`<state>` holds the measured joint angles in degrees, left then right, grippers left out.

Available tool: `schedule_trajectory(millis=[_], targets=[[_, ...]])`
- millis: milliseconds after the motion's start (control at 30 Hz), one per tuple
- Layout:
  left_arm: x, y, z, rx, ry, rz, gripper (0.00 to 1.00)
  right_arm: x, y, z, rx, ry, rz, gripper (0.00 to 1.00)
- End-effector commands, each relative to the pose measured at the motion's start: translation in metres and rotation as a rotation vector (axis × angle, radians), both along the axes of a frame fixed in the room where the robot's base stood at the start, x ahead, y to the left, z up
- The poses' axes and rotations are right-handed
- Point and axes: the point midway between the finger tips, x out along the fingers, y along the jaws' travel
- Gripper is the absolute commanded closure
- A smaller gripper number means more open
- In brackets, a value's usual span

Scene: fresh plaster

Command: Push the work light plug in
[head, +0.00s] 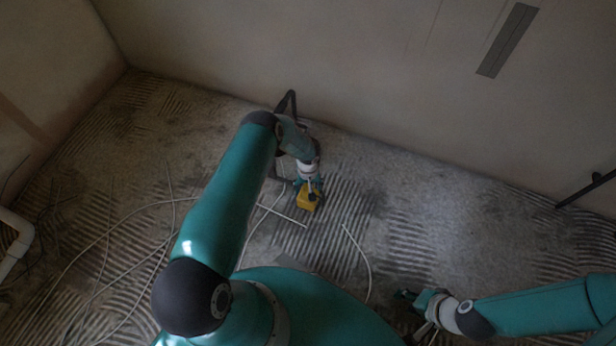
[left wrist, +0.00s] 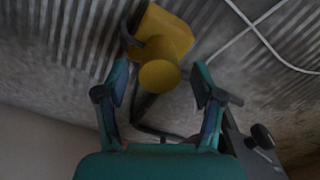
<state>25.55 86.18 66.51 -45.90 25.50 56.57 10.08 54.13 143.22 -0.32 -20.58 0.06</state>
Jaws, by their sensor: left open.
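A yellow block with a round yellow stub (left wrist: 158,76) shows in the left wrist view; a dark loop or cable runs at its side. It also shows in the head view as a small yellow block (head: 308,202) on the floor. I cannot tell which part is the plug, or how far in it sits. My left gripper (head: 309,187) is open over the block. In the left wrist view its fingers stand on either side of the stub, with gaps. My right gripper (head: 420,299) is low at the right; its finger state is unclear.
A dark stand (head: 288,103), partly hidden by my left arm, is near the wall (head: 400,90). Pale cables (head: 130,212) lie across the ridged floor. A pale pipe (head: 14,244) is at the left, a dark bar (head: 585,190) at the right. The floor right of the block is fairly clear.

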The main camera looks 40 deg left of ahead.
Motion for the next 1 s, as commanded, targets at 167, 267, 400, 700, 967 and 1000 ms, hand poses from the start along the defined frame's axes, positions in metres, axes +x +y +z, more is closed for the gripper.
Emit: schedule_trajectory(millis=[167, 267, 400, 700, 967, 1000], targets=[[0.001, 0.000, 0.039, 0.001, -0.003, -0.002, 0.32, 0.000, 0.000, 0.000, 0.000, 0.000, 0.000, 0.60], [0.001, 0.000, 0.058, 0.001, -0.002, -0.001, 0.32, 0.000, 0.000, 0.000, 0.000, 0.000, 0.000, 0.60], [0.001, 0.000, 0.078, 0.001, -0.001, -0.002, 0.32, 0.000, 0.000, 0.000, 0.000, 0.000, 0.000, 0.60], [0.000, 0.000, 0.091, 0.001, 0.001, -0.001, 0.32, 0.000, 0.000, 0.000, 0.000, 0.000, 0.000, 0.60], [0.000, 0.000, 0.091, 0.000, 0.000, -0.001, 0.32, 0.000, 0.000, -0.001, 0.000, 0.000, 0.000, 0.60], [0.000, 0.000, 0.091, 0.000, 0.000, -0.001, 0.32, 0.000, 0.000, -0.001, 0.000, 0.000, 0.000, 0.60]])
